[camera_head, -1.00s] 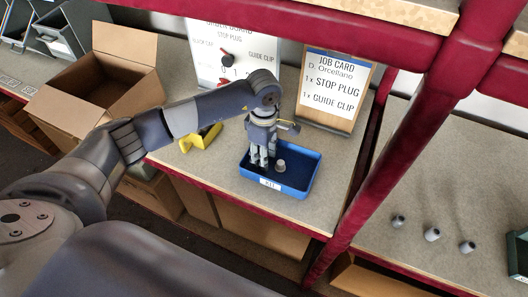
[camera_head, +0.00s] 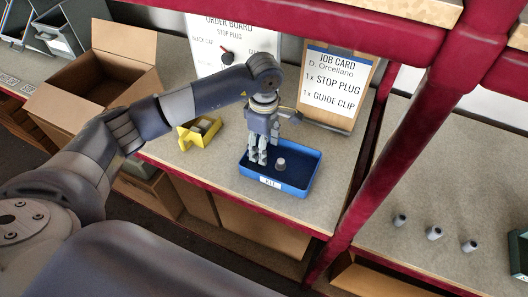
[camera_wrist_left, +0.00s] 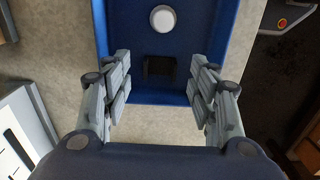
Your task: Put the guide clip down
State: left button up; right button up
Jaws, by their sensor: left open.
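The guide clip appears to be the small dark square piece (camera_wrist_left: 159,68) on the floor of the blue kit tray (camera_wrist_left: 228,20) in the left wrist view. My left gripper (camera_wrist_left: 160,88) is open above it, with one finger pair on each side and a gap to the piece. In the head view the left gripper (camera_head: 258,160) is over the left part of the tray (camera_head: 306,180), and the clip cannot be made out there. A pale round plug (camera_head: 281,163) stands in the tray, and its top shows in the wrist view (camera_wrist_left: 162,18). My right gripper is out of view.
A yellow bin (camera_head: 190,138) with a grey piece stands left of the tray. Behind are the job card (camera_head: 332,85) and order board (camera_head: 207,60). An open cardboard box (camera_head: 75,105) is at left. A red post (camera_head: 385,150) rises at right, beyond it three grey caps (camera_head: 434,233).

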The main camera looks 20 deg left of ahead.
pick_arm(q)
notch_tip(320, 180, up, 9)
jog(key=b, duration=0.1)
jog(key=shift+f, duration=0.1)
dwell(0.4)
jog(key=shift+s, duration=0.15)
